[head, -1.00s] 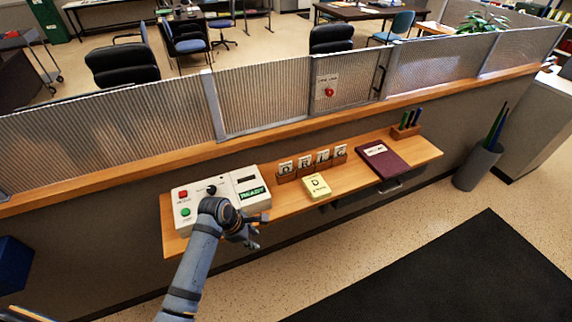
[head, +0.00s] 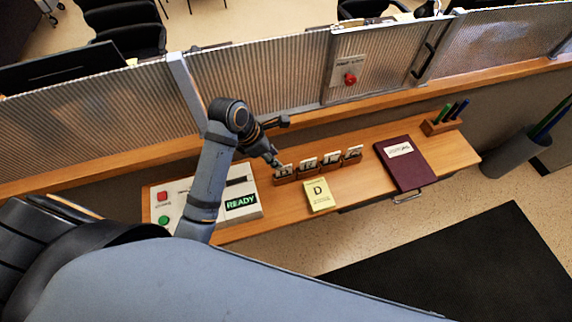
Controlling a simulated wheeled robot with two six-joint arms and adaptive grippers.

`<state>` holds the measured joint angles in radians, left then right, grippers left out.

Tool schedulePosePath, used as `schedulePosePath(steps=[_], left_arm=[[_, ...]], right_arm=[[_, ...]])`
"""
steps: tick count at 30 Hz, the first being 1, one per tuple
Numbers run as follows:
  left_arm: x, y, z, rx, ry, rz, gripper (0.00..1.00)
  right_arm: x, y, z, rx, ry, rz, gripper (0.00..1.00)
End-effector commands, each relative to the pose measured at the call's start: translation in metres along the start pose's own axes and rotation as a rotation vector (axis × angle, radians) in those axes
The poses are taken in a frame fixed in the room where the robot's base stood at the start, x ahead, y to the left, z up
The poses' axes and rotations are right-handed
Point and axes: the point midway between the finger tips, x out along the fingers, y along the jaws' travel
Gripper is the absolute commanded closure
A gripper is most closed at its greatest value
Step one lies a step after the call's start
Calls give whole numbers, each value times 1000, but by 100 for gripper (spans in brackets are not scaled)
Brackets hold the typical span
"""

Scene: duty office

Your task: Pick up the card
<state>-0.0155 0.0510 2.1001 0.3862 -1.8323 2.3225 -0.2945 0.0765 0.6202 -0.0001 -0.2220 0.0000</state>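Several small white letter cards stand in a row in wooden holders on the counter shelf: a leftmost card (head: 283,171), a second card (head: 308,163), a third card (head: 332,157) and a rightmost card (head: 354,151). A yellow pad (head: 318,195) marked "D" lies in front of them. My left gripper (head: 280,142) is open and empty. Its fingers are spread above and behind the leftmost card, with the lower fingertip close to that card's top. I cannot tell whether it touches. My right gripper is out of view.
A white device (head: 242,217) reading "READY", with red and green buttons, sits left on the shelf. A maroon book (head: 405,163) and a pen holder (head: 444,122) are at right. A ribbed glass partition (head: 262,85) rises behind. My own grey body covers the bottom.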

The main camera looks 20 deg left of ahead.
Motion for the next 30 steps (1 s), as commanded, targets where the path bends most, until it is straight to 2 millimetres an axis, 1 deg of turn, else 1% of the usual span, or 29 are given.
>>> schedulePosePath(steps=[1, 3, 7, 10, 13, 15, 17, 19, 22, 27, 29, 30], left_arm=[[8, -2, 1, -3, 0, -6, 68], [21, -1, 1, -2, 0, -5, 68], [35, -1, 0, 1, 0, -2, 68], [39, 0, 0, 2, 0, 0, 68], [43, -1, 0, 1, 2, -3, 68], [53, -1, -1, 0, 3, -5, 68], [63, -1, -1, 0, 2, -5, 68], [77, 0, -2, 0, 1, -3, 68], [87, 0, -2, 2, 1, -1, 68], [91, 1, -3, 3, 1, 0, 68], [91, 1, -3, 3, 1, 0, 68], [90, 1, -3, 3, 1, 0, 73]], right_arm=[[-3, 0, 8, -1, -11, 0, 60], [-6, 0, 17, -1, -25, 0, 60], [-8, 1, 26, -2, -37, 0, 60], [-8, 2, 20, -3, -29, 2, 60], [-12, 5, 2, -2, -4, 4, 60], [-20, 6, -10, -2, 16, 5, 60], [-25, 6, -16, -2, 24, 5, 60], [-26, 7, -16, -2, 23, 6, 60], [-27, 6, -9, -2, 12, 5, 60], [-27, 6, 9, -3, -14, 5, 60], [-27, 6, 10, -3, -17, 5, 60], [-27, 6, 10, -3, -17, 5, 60]])
